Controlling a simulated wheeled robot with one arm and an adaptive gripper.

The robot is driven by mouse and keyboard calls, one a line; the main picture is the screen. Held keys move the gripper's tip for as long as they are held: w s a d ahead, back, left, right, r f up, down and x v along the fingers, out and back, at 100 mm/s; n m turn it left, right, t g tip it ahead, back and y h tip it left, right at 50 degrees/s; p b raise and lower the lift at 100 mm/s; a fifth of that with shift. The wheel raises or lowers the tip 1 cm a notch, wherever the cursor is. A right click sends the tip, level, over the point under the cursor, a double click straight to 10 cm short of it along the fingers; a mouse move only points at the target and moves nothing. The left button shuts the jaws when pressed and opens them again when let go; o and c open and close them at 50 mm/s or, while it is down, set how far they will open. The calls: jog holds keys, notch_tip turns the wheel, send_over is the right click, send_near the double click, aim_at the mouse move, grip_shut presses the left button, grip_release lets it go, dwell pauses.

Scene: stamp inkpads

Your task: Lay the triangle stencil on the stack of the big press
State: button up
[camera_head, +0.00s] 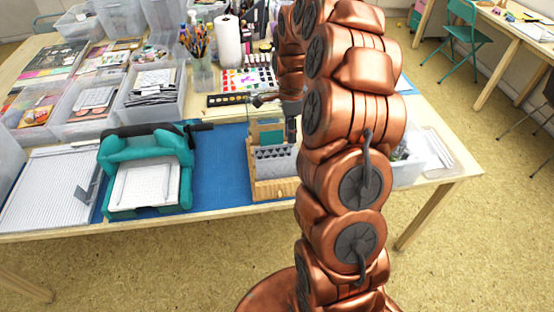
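The big press (113,158) is a teal machine standing on the blue mat at the left. A white, lined stack (146,184) lies flat in its open front. A wooden rack (273,189) stands at the mat's right part and holds upright grey plates (276,160) and a teal piece behind them. My gripper (291,124) points down at the rack's right rear, partly behind my copper arm. Its fingers are too small and hidden to show whether they are open or hold anything.
A white ridged board (48,190) lies left of the press. Clear bins (152,97) and a paint set (248,80) stand behind. A clear bin (408,170) stands at the right. The blue mat (221,163) is bare between press and rack.

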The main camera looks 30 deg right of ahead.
grip_shut()
jog(key=shift+r, duration=0.1)
notch_tip(320, 180, up, 7)
jog(key=w, duration=0.1)
jog(key=shift+d, duration=0.25)
dwell(0.7)
jog(key=shift+w+r, duration=0.1)
jog(key=shift+r, duration=0.05)
